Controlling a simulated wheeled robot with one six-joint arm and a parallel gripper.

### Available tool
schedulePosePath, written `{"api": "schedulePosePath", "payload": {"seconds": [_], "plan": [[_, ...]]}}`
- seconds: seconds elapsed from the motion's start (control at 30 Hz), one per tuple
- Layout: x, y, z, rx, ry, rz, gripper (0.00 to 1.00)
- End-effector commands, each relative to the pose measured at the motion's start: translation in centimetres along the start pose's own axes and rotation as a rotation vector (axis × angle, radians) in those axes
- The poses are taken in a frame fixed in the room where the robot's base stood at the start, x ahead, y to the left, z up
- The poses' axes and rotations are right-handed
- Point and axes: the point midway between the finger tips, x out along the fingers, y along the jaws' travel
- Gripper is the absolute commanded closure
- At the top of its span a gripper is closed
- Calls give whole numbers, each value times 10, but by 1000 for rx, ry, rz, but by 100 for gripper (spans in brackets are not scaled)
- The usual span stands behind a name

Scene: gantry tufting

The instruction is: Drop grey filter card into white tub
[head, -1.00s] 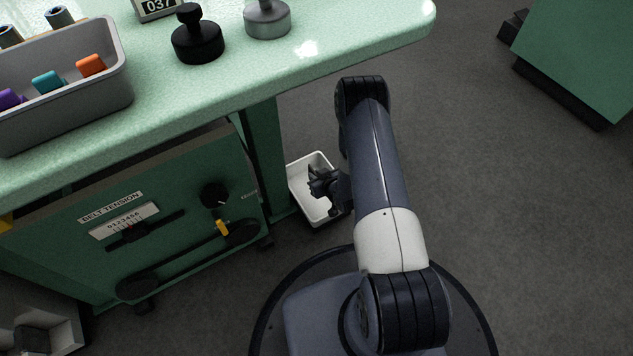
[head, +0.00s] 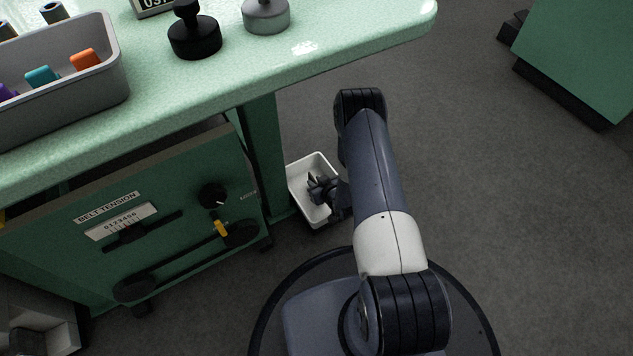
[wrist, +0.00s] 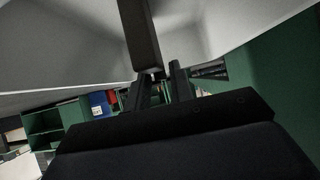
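The white tub (head: 295,181) stands on the floor beside the bench leg in the head view. My gripper (head: 318,183) is over the tub, pointing down, and hides part of its inside. In the wrist view my gripper's two dark fingers (wrist: 162,80) stand a narrow gap apart. A dark grey slab, which looks like the grey filter card (wrist: 140,35), runs from the fingertips to the top edge. It seems held between the fingers, though the contact is partly hidden. Pale walls, likely the tub's (wrist: 60,45), fill the upper wrist view.
The green bench (head: 340,52) overhangs left of my arm, with a grey bin (head: 70,92) of coloured pieces and black (head: 194,38) and grey (head: 266,14) weights on top. A belt tension panel (head: 170,225) is under it.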

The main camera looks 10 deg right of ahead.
Motion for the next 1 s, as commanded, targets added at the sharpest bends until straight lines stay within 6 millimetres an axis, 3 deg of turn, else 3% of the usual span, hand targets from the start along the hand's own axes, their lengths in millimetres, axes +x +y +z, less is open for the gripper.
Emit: {"api": "schedulePosePath", "payload": {"seconds": [0.17,0.43,0.6,1.0], "plan": [[0,0,0,0,0,0,63],[-1,0,-1,0,0,0,63],[-8,0,-12,-1,1,0,63],[-99,1,-13,4,-4,2,63]]}}
